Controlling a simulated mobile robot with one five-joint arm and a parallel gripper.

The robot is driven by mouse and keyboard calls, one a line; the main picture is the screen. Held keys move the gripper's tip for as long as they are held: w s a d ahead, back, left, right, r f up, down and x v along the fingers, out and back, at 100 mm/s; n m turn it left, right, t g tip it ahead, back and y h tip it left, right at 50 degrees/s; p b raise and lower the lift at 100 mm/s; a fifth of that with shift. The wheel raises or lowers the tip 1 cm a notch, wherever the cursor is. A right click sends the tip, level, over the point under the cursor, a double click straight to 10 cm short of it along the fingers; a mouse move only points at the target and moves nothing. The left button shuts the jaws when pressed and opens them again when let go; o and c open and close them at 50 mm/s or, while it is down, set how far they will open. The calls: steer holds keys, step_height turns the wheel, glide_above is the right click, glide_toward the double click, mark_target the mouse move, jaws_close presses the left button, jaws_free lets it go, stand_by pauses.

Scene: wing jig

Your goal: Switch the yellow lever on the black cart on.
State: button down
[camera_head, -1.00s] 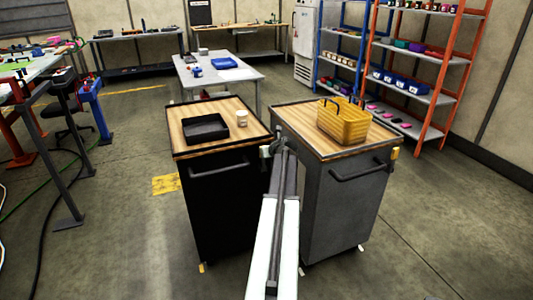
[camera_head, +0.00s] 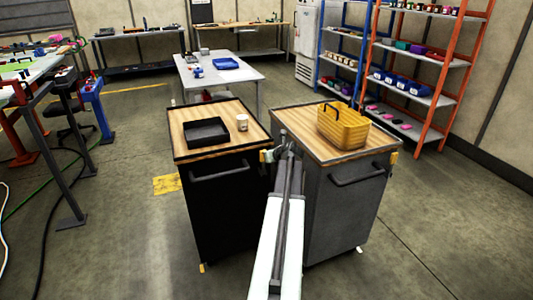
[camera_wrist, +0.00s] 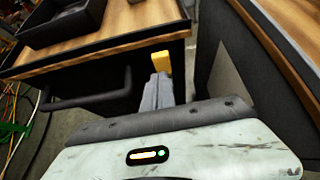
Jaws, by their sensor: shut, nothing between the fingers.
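The black cart (camera_head: 222,205) has a wooden top with a dark rim and stands left of centre. A yellow lever (camera_head: 266,156) shows at its right front corner. In the wrist view the yellow lever (camera_wrist: 161,62) is a small block on the right end of the cart's front, just below the rim. My gripper (camera_head: 277,153) is at this corner, close to the lever. In the wrist view my gripper (camera_wrist: 160,80) is shut and empty, with its tips just below the lever. I cannot tell whether they touch, nor the lever's setting.
A grey cart (camera_head: 345,205) with a yellow basket (camera_head: 342,127) stands close on the right, leaving a narrow gap. A black tray (camera_head: 207,132) and a white cup (camera_head: 242,122) stand on the black cart. The cart's handle (camera_wrist: 85,98) sticks out left of my gripper.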

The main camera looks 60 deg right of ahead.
step_height(320, 180, up, 7)
steer(key=s+a+p, duration=0.1)
steer(key=p, duration=0.3)
steer(key=shift+s+f+p, duration=0.2)
steer(key=shift+s+p, duration=0.05)
steer(key=shift+p, duration=0.15)
steer(key=shift+a, duration=0.1)
